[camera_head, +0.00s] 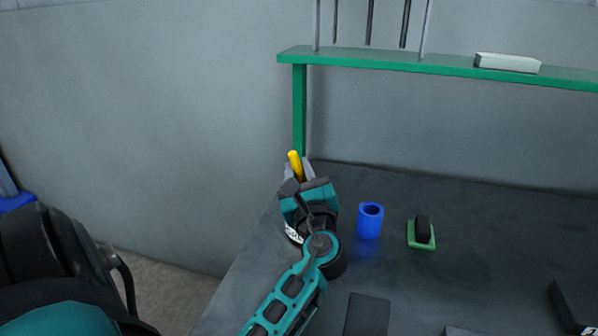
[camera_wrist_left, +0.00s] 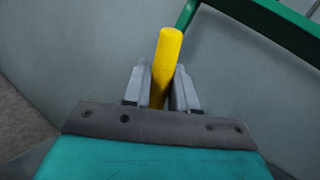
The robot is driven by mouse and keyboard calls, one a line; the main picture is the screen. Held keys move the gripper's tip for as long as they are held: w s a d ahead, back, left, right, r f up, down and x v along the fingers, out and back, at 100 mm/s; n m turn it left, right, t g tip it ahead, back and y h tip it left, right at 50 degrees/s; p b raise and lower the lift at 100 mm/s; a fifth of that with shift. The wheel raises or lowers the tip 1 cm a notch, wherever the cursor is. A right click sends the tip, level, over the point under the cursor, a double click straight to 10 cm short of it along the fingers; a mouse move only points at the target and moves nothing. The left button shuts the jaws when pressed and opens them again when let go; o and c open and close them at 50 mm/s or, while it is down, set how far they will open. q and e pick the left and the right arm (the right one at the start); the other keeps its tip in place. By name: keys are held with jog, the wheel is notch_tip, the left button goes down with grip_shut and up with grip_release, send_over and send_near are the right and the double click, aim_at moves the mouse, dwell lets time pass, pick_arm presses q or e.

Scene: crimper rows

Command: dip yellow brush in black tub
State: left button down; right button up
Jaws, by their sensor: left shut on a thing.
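The yellow brush (camera_head: 294,163) is held in my left gripper (camera_head: 299,172) near the back left corner of the dark table. Its yellow handle (camera_wrist_left: 166,62) stands up between the two grey fingers in the left wrist view, leaning slightly. The brush's lower end is hidden by the gripper. A labelled white-and-dark thing (camera_head: 293,233) shows partly behind my left wrist; I cannot tell whether it is the black tub. My right gripper is not in view.
A blue cup (camera_head: 370,220) stands right of my left gripper. A black block on a green base (camera_head: 422,240) is farther right. Dark boxes (camera_head: 367,316) (camera_head: 572,306) lie at the front. A green shelf (camera_head: 440,67) spans the back. The table between is clear.

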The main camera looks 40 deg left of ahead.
pick_arm(q)
jog(key=shift+f+b, duration=0.55)
jog(key=shift+f, duration=0.15)
dwell(0.7)
jog(key=shift+f, duration=0.15)
dwell(1.1)
jog(key=shift+p, duration=0.3)
notch_tip(320, 180, up, 3)
jog(key=p, duration=0.2)
jog(key=shift+p, duration=0.4)
notch_tip(320, 180, up, 2)
jog(key=shift+p, duration=0.65)
jog(key=shift+r, duration=1.15)
